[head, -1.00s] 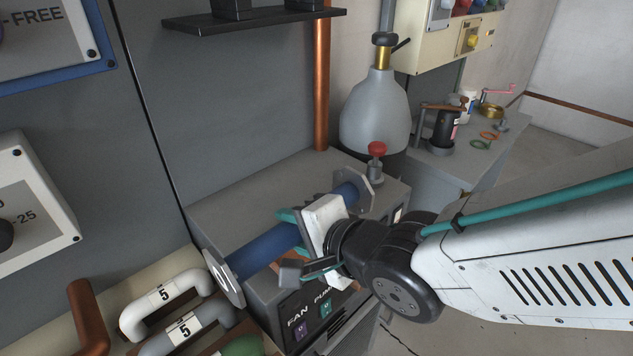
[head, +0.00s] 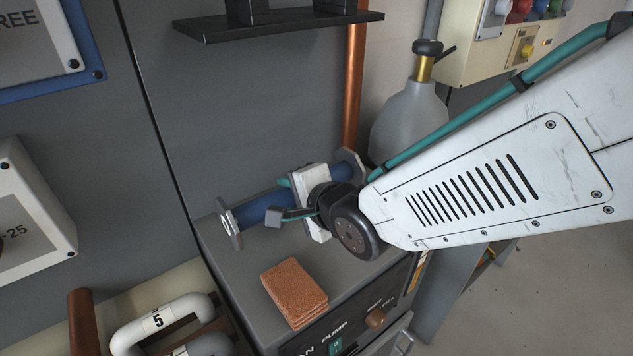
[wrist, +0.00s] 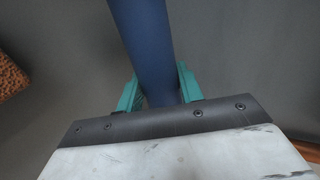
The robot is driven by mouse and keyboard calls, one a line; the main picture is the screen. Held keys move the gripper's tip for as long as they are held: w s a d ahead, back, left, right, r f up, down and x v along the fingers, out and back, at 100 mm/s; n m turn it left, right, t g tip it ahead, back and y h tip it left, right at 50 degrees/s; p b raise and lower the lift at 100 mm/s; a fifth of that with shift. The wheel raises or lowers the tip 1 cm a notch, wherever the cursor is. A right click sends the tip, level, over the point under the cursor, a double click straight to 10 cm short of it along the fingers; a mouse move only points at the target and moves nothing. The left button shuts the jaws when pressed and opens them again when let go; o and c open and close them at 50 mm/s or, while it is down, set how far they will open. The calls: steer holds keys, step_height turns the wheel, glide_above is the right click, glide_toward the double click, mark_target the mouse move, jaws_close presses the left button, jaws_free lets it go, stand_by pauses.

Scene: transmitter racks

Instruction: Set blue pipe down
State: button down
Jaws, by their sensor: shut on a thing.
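The blue pipe (head: 260,207) has grey flanges at both ends and lies across the top of the grey cabinet (head: 236,262) in the head view. My gripper (head: 287,197) is shut on the middle of the pipe. In the wrist view the blue pipe (wrist: 144,45) runs between my gripper's two teal fingers (wrist: 157,88), with the grey cabinet top behind it. Whether the pipe touches the cabinet top or hangs just above it I cannot tell. My arm hides part of the right side of the cabinet.
A stack of brown sponge-like pads (head: 294,292) lies near the cabinet's front edge. A copper pipe (head: 355,90) rises behind, beside a grey bottle (head: 407,115). A black shelf (head: 280,24) hangs above.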

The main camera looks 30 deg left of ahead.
steer(key=shift+w+a, duration=0.3)
steer(key=shift+a, duration=0.15)
steer(key=f, duration=0.3)
steer(key=shift+w+a+f, duration=0.15)
steer(key=shift+w+f, duration=0.05)
steer(key=shift+f, duration=0.1)
steer(key=c, duration=1.2)
jaws_free()
steer(key=shift+f, duration=0.15)
